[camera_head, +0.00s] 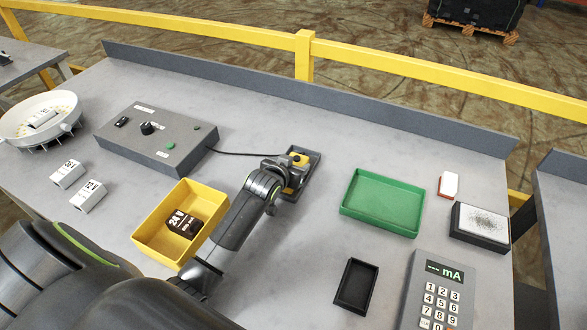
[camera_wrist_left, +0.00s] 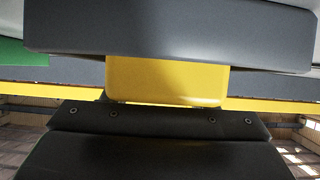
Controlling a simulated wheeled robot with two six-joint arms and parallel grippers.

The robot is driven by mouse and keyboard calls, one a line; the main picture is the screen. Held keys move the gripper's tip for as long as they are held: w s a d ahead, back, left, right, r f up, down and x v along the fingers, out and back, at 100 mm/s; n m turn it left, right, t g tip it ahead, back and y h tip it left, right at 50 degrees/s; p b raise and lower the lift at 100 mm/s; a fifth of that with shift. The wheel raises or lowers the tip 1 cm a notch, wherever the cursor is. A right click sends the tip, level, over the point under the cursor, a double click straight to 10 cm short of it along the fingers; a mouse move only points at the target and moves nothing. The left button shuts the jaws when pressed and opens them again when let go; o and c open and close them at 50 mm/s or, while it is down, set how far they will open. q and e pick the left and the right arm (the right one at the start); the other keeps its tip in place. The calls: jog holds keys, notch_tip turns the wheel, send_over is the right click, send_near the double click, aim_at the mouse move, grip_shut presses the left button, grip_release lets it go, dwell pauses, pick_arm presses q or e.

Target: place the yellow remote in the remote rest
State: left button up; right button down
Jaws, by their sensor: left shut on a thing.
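The yellow remote (camera_head: 298,157) is in the jaws of my left gripper (camera_head: 289,168), which is shut on it. The gripper sits over a dark grey shallow tray (camera_head: 313,166) that looks like the remote rest. The remote is over or inside this tray; I cannot tell if it touches the bottom, as the gripper hides part of it. In the left wrist view the remote (camera_wrist_left: 166,80) shows as a yellow block below a wide dark grey body. A black cable runs from the grey control box (camera_head: 165,140) to the remote's area. My right gripper is not in view.
A green tray (camera_head: 349,206) is to the right; a small black tray (camera_head: 370,290) and a keypad meter (camera_head: 446,262) lie nearer. A yellow bin (camera_head: 146,238) with a dark 24V block (camera_head: 184,223) is left of my arm. White blocks (camera_head: 68,174) stand farther left.

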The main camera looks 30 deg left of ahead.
pick_arm(q)
jog(key=shift+r, duration=0.1)
jog(key=o, duration=0.8)
jog(key=shift+f, duration=0.2)
jog(key=shift+o, duration=0.2)
jog(key=shift+r, duration=0.15)
jog(key=v, duration=1.2)
